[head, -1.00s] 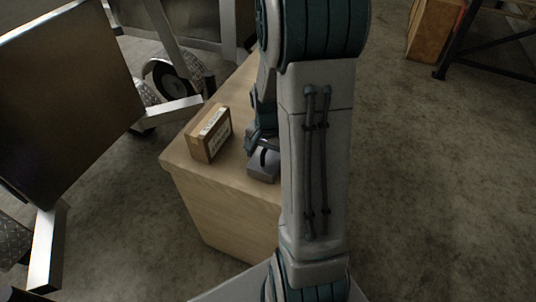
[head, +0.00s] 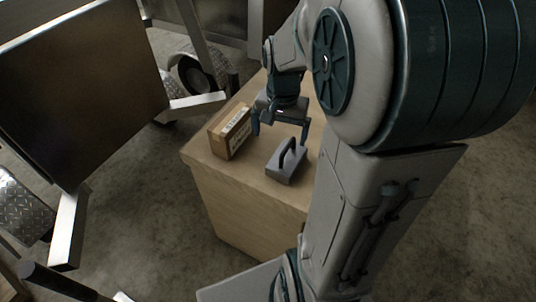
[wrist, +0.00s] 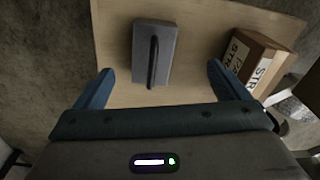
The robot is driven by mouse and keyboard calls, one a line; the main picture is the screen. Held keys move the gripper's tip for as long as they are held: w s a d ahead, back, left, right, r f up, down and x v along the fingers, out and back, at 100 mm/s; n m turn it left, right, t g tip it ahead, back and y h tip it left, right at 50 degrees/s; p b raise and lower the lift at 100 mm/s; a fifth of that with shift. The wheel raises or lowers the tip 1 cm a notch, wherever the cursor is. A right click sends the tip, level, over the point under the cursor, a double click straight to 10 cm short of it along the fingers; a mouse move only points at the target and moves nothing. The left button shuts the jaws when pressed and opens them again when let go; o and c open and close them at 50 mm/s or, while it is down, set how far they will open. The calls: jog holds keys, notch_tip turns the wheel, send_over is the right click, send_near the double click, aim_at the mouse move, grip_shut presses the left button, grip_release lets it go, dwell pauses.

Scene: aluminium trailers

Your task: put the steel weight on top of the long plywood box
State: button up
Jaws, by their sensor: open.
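The steel weight (head: 283,170) is a grey block with a dark arched handle. It rests on top of the long plywood box (head: 240,205), near its front edge, and also shows in the wrist view (wrist: 142,62). My gripper (head: 279,136) is open and empty, above the box and behind the weight. In the wrist view my two fingers (wrist: 160,82) stand wide apart, with the weight ahead of them and apart from them. Part of the box is hidden behind my arm in the head view.
A cardboard carton (head: 230,131) with a printed label stands on the box, left of the weight; it is at right in the wrist view (wrist: 250,62). Metal trailers (head: 75,85) with wheels crowd the left side. Concrete floor shows around the box.

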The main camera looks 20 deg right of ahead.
jog(key=s+a+r+n+t, duration=0.1)
jog(key=s+a+r+n, duration=0.2)
jog(key=s+a+n, duration=0.5)
jog(key=shift+s+a+t, duration=0.3)
jog(key=shift+s, duration=0.55)
jog(key=shift+r, duration=0.1)
